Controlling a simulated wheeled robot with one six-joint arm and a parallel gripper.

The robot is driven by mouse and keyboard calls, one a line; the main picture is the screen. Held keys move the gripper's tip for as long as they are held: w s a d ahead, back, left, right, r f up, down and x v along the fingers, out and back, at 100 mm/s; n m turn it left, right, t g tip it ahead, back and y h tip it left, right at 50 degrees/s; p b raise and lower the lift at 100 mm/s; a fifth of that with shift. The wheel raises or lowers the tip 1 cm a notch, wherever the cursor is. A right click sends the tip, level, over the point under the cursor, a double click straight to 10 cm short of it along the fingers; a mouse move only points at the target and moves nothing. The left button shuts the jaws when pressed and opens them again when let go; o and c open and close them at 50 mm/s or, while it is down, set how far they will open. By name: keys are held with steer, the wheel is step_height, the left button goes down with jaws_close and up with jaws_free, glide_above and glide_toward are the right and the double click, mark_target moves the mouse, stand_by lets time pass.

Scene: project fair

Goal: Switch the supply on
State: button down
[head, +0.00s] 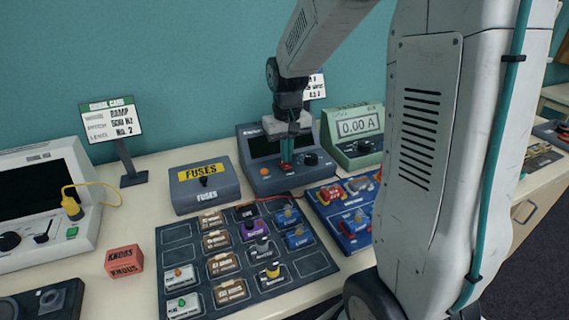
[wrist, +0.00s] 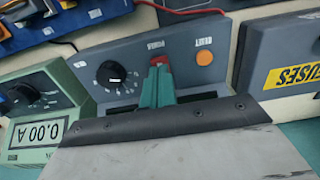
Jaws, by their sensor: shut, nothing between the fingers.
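The supply (head: 298,174) is a dark blue-grey box with a dark screen, at the back of the table in the head view; it also shows in the wrist view (wrist: 205,80). On its sloped front are a black knob (wrist: 111,77), an orange lamp or button (wrist: 205,58) and a small red switch (wrist: 158,61) between them. My gripper (head: 287,160) points down at this panel, its teal fingers (wrist: 157,84) shut and empty. The fingertips are right at the red switch and partly cover it. I cannot tell whether they touch it or which way it is set.
A fuses box (head: 203,196) stands left of the supply, a green meter (head: 350,150) reading 0.00 A right of it. In front lie a dark board of modules (head: 205,290) and a blue component tray (head: 335,225). A red knobs box (head: 124,261) sits left on bare tabletop.

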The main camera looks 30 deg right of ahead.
mark_target(287, 166)
steer(key=shift+f, duration=0.9)
stand_by(0.7)
steer(key=shift+r, duration=3.5)
steer(key=s, duration=0.2)
steer(key=s+g, duration=0.1)
steer(key=shift+s+a+f, duration=0.1)
steer(key=shift+a+f, duration=0.3)
steer(key=s+a+r, duration=0.2)
steer(key=s+a, duration=0.1)
steer(key=s, duration=0.4)
steer(key=s+a+r+n+t, duration=0.1)
steer(key=s+a+r, duration=0.1)
steer(key=s, duration=0.5)
steer(key=s+a+r+n+t, duration=0.1)
steer(key=s+a+r, duration=0.2)
steer(key=s, duration=0.4)
steer(key=shift+s+a, duration=0.25)
steer(key=shift+a, duration=0.6)
steer(key=shift+d, duration=0.15)
